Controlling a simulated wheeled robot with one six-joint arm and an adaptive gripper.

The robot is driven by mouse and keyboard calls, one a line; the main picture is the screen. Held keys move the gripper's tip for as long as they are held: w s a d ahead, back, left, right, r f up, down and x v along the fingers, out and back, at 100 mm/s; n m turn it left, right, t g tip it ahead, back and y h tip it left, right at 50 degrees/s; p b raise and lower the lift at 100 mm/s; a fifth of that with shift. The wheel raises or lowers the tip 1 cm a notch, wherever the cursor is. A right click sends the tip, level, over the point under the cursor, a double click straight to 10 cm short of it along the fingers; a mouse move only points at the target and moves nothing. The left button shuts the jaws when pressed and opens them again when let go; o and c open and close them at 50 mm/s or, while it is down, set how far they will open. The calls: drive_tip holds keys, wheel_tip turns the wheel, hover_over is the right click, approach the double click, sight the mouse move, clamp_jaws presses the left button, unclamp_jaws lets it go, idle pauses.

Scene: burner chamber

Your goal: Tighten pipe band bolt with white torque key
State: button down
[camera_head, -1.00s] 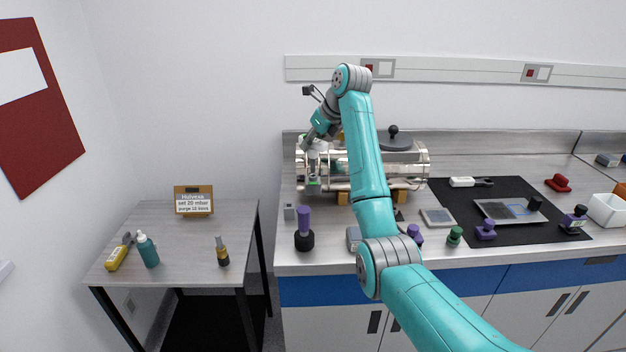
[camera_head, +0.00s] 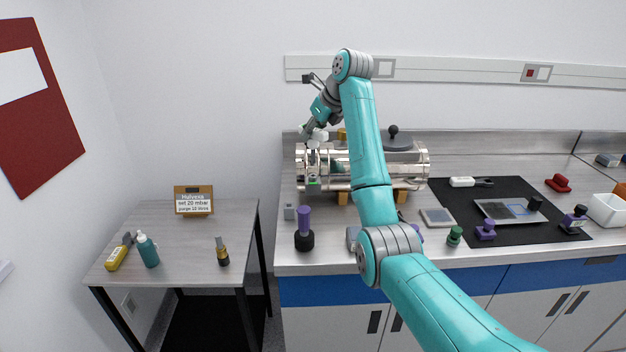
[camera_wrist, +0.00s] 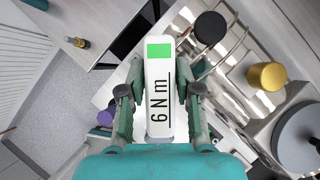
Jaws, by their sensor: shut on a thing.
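The white torque key (camera_wrist: 159,115) has a green patch and the marking "6 Nm". My gripper (camera_wrist: 160,80) is shut on it, one finger on each side. In the head view my gripper (camera_head: 309,128) is above the left end of the shiny metal burner chamber (camera_head: 385,168), with the white key (camera_head: 319,136) showing beside its fingers. The pipe band (camera_head: 312,165) appears to be at that left end, below the key. The key's working tip and the band bolt cannot be made out, so contact is unclear.
A black knob (camera_wrist: 210,27) and a brass cap (camera_wrist: 267,76) stand right of the key in the wrist view. A purple-handled tool (camera_head: 304,225) stands on the counter in front. A black mat (camera_head: 520,222) with tools lies right. A side table (camera_head: 180,245) holds bottles and a sign.

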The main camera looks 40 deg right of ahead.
drive_tip(key=shift+r, duration=0.9)
drive_tip(key=shift+n+y, duration=0.8)
drive_tip(key=shift+n, duration=0.5)
